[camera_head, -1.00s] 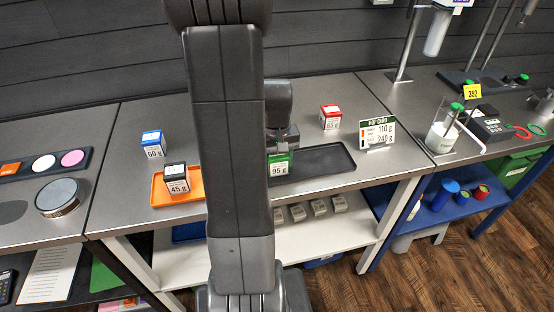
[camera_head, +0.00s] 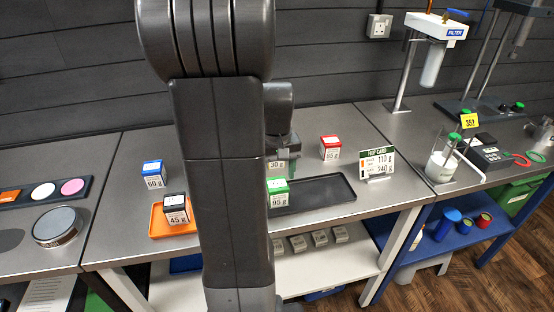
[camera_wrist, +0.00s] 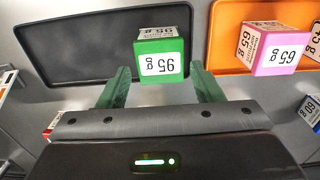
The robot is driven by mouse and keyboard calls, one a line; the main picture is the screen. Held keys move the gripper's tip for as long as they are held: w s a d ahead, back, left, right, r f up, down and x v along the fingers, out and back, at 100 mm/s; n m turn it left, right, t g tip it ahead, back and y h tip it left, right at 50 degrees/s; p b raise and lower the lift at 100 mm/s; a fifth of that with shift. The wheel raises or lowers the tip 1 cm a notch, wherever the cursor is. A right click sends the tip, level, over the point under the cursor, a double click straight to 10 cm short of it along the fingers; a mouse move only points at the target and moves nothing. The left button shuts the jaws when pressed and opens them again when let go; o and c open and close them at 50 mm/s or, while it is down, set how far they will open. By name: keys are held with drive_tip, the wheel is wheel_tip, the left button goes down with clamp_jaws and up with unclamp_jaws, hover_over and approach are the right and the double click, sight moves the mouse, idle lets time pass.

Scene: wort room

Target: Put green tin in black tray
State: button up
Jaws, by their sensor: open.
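The green tin (camera_head: 278,192), labelled 95 g, appears to stand in the left end of the black tray (camera_head: 335,189) on the middle bench. In the wrist view the green tin (camera_wrist: 162,60) overlaps one end of the black tray (camera_wrist: 65,45), just inside its edge. My gripper (camera_wrist: 161,82) is open, with its green fingers on either side of the tin and visible gaps between. In the head view my arm hides the tray's left edge and most of my gripper.
An orange tray (camera_head: 158,224) stands left, with a black 45 g tin (camera_head: 177,210); a pink tin (camera_wrist: 272,50) shows there in the wrist view. A blue tin (camera_head: 153,174), a red tin (camera_head: 330,148) and a hop card (camera_head: 378,163) stand nearby. The tray's right part is clear.

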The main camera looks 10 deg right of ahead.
sight(277, 183)
wheel_tip(277, 183, up, 5)
